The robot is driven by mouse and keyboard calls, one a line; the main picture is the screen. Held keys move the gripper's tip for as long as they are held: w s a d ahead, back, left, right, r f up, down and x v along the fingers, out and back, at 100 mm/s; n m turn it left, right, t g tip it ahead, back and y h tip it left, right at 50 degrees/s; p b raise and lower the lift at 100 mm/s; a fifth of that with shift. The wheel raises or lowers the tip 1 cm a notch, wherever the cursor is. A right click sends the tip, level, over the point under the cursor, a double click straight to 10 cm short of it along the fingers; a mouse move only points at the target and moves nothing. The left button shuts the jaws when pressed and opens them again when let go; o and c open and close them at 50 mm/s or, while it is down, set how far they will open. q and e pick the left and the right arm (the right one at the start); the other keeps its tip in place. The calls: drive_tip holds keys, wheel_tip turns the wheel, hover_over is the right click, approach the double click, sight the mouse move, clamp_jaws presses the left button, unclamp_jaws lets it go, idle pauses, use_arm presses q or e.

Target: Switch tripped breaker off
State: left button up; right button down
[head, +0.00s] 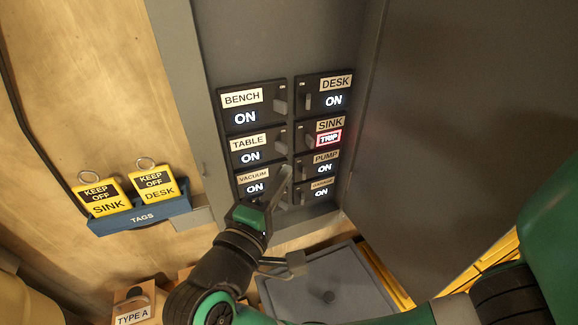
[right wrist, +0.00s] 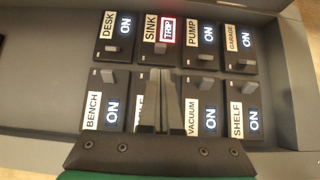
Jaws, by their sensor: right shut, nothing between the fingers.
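The SINK breaker (head: 300,137) is in the right column of the panel, second from the top, and shows a red TRIP display. In the right wrist view the SINK breaker (right wrist: 148,31) has its grey lever just ahead of my fingertips. My right gripper (head: 287,172) is shut and empty, in front of the panel between the two columns. In the right wrist view the right gripper (right wrist: 163,76) covers much of the TABLE breaker, with its tips pointing at the SINK breaker; I cannot tell whether they touch anything. My left gripper is not in view.
Neighbouring breakers DESK (head: 315,101), PUMP (head: 307,168), BENCH (head: 262,99) and VACUUM (head: 243,188) show ON. A blue TAGS holder (head: 178,208) with two yellow tags hangs on the left. The open grey door (head: 440,130) bounds the right.

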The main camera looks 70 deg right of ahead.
drive_tip(key=p, duration=0.3)
approach(307, 140)
drive_tip(key=d, duration=0.4)
drive_tip(key=shift+s+d+r, duration=0.1)
drive_tip(key=shift+s+d, duration=0.2)
drive_tip(key=shift+d, duration=0.55)
drive_tip(key=shift+b, duration=0.3)
